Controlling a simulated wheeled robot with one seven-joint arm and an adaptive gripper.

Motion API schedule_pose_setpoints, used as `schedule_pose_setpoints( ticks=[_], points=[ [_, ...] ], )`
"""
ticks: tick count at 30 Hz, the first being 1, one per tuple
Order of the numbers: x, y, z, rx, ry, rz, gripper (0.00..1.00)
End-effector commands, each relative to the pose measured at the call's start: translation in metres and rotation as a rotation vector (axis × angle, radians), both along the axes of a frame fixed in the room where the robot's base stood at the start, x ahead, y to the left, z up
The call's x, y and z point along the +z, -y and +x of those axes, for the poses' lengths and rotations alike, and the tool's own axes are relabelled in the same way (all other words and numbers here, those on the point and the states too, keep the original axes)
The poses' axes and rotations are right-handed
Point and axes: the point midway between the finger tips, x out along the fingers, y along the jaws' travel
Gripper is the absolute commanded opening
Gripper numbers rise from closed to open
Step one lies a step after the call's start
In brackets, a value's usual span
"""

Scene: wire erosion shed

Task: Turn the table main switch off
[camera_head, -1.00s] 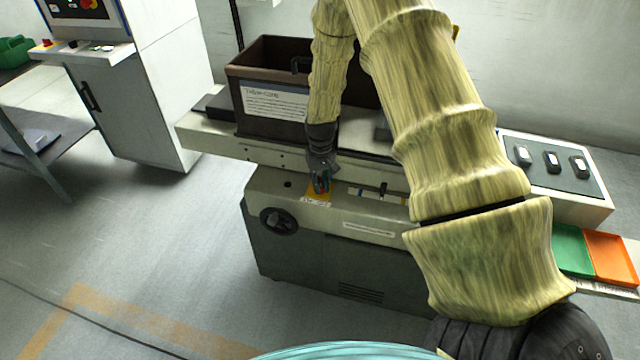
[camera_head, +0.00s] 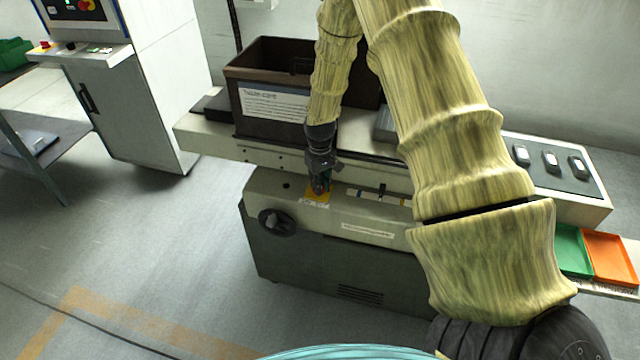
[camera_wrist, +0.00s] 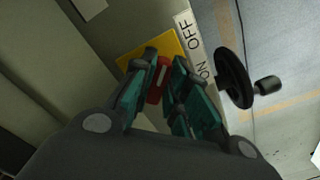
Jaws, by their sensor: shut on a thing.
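The main switch is a small red handle (camera_wrist: 158,84) on a yellow plate (camera_wrist: 137,58), on the front ledge of the grey machine. The yellow plate also shows in the head view (camera_head: 319,197). A white label with ON and OFF (camera_wrist: 190,40) lies beside the plate. My gripper (camera_wrist: 165,72) points down at the switch, its teal fingers shut on the red handle, one on each side. In the head view my gripper (camera_head: 320,186) covers most of the switch. I cannot tell for sure which word the handle points at.
A black handwheel (camera_head: 277,222) with a knob sticks out of the machine's front, close to the label. A dark brown bin (camera_head: 258,72) stands on the machine table behind my gripper. Green (camera_head: 570,250) and orange (camera_head: 612,262) trays lie at the right. The floor in front is clear.

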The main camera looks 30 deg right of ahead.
Motion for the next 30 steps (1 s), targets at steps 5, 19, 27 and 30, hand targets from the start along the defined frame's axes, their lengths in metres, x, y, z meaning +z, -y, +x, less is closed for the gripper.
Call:
schedule_pose_setpoints(
  ticks=[5,19,27,30],
  points=[
    [0.000,0.001,0.000,0.001,-0.001,-0.001,0.38],
    [0.012,0.000,0.001,0.000,0.002,-0.001,0.38],
    [0.053,0.001,0.000,0.000,0.001,-0.001,0.38],
    [0.069,0.001,0.001,0.000,0.002,-0.001,0.38]
  ],
)
